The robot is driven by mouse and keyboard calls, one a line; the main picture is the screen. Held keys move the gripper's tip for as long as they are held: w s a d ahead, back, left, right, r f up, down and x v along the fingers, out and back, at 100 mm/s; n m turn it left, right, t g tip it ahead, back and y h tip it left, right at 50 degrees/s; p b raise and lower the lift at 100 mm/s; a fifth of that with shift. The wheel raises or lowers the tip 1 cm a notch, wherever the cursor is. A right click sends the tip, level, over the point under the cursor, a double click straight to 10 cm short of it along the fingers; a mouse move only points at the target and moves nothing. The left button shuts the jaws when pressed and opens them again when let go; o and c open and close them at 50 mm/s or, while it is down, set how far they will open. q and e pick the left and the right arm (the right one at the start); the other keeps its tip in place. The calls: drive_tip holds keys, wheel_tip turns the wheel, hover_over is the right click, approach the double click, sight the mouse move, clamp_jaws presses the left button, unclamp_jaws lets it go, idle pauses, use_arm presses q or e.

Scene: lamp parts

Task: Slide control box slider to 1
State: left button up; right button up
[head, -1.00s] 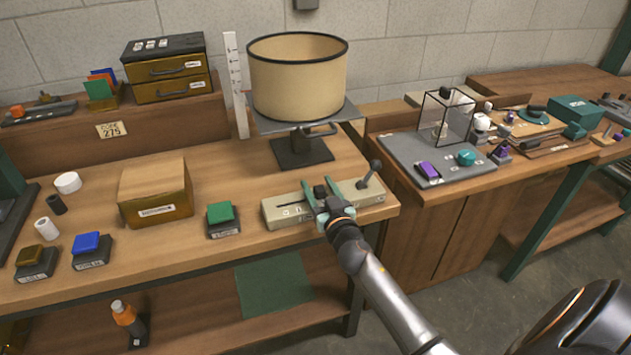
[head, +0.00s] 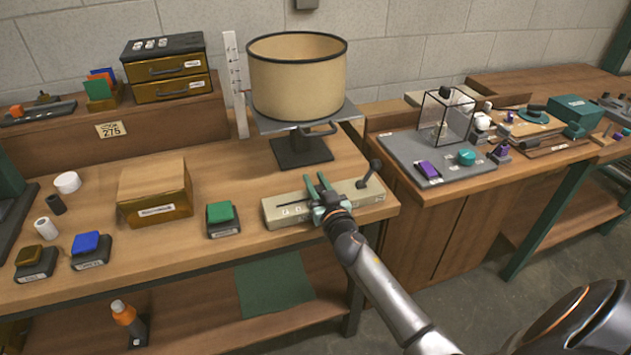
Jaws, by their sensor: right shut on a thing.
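The control box (head: 276,214) is a long, low beige box near the front edge of the wooden table. A dark slot and small white labels, too small to read, show on its left part. A dark lever (head: 367,176) stands at its right end. My right gripper (head: 317,181) is over the middle of the box, at the right of the slot. Its teal fingers are shut on the slider knob, which they mostly hide. My left gripper is not in view.
A large beige lampshade (head: 298,85) on a stand is behind the box. A green block on a dark base (head: 221,213) and a cardboard box (head: 153,190) stand to the left. A grey board with parts (head: 400,155) lies on the bench at right.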

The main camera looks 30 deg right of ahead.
sight(292, 194)
clamp_jaws()
idle(0.8)
